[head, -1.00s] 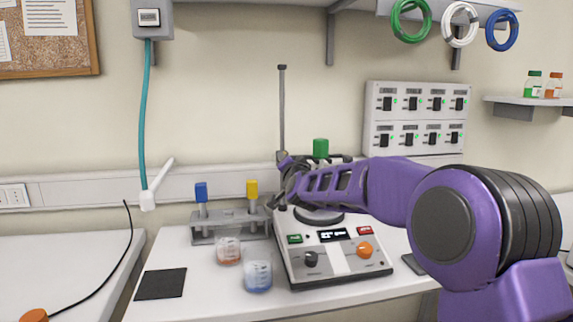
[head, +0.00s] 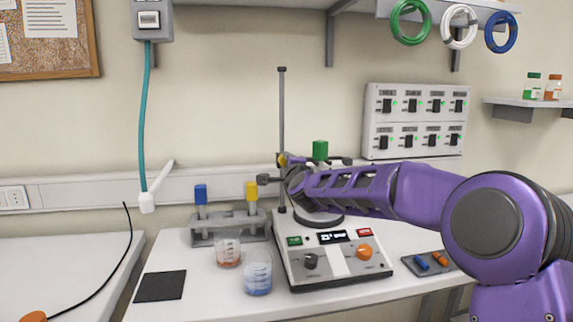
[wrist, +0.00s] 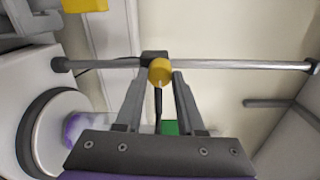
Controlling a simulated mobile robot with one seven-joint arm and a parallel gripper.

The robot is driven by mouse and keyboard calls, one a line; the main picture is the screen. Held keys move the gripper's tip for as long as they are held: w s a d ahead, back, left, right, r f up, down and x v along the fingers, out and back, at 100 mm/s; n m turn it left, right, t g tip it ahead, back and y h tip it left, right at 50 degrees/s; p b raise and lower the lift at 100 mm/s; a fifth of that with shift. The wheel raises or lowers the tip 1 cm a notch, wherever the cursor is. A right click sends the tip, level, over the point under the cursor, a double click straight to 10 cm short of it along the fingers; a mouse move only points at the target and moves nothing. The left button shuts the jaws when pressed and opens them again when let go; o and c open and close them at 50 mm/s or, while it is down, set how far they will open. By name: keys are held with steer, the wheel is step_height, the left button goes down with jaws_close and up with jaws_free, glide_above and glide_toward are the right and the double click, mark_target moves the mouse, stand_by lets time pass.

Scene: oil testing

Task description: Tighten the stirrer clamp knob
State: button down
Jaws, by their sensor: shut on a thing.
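The stirrer (head: 330,262) stands on the bench with black and orange dials on its front. A grey upright rod (head: 282,110) rises behind its left side, and it crosses the wrist view (wrist: 235,64). A dark clamp sits on the rod, with its yellow knob (wrist: 160,72) facing me. In the head view the knob (head: 281,160) shows only as a small yellow patch. My gripper (wrist: 163,78) has its fingertips on either side of the knob and is shut on it. In the head view my gripper (head: 291,176) hides part of the clamp.
A green-capped thing (head: 320,150) stands just behind my gripper. A grey rack (head: 228,230) with blue-capped and yellow-capped tubes and two beakers (head: 257,275) stand left of the stirrer. A dark tray (head: 432,272) lies to the right. A switch panel (head: 415,112) is behind.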

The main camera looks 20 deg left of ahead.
steer(key=shift+m, duration=0.6)
steer(key=c, duration=0.5)
jaws_free()
steer(key=v, duration=1.7)
steer(key=shift+s+d+f, duration=0.1)
steer(key=shift+s+d, duration=0.05)
steer(key=shift+d, duration=0.05)
